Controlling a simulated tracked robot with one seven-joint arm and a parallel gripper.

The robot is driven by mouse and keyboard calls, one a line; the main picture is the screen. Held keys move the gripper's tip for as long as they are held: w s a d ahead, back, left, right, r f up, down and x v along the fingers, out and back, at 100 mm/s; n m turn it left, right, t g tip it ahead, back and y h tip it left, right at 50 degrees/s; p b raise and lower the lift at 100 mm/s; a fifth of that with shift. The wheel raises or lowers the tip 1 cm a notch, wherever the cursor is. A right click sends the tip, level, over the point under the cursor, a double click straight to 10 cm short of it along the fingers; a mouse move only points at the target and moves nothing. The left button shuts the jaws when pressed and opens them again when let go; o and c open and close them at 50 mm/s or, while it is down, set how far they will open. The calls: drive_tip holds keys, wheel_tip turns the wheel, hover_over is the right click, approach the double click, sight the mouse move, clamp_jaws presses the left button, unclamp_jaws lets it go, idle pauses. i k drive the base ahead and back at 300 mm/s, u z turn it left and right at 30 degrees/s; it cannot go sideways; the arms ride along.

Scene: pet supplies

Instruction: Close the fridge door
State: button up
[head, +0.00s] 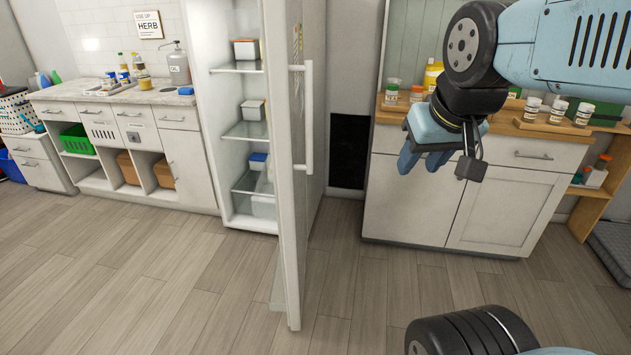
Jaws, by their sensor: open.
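The white fridge (222,95) stands against the back wall with its door open. The fridge door (288,190) swings out toward me, seen nearly edge-on, with a long vertical handle (308,120) on its right-hand face. Several boxes and containers sit on the fridge's glass shelves (245,131). My gripper (418,160) hangs at the right of the door, in front of the wooden-topped cabinet, open and apart from the door and handle. No object shows between its fingers.
A counter (120,95) with bottles stands left of the fridge. A white cabinet (480,200) with several jars on its wooden top stands at right. A dark panel (348,150) is between fridge and cabinet. The wooden floor (150,270) in front is clear.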

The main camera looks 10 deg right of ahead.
sight(283, 61)
drive_tip(key=z, duration=0.75)
drive_tip(key=k, duration=0.95)
drive_tip(key=z, duration=0.8)
drive_tip(key=i, duration=1.1)
drive_tip(key=u, duration=0.8)
drive_tip(key=i, duration=0.85)
drive_tip(key=u, duration=1.05)
drive_tip(key=i, duration=0.65)
drive_tip(key=u, duration=0.4)
drive_tip(key=k, duration=0.9)
drive_tip(key=u, duration=0.25)
drive_tip(key=i, duration=0.4)
drive_tip(key=z, duration=0.05)
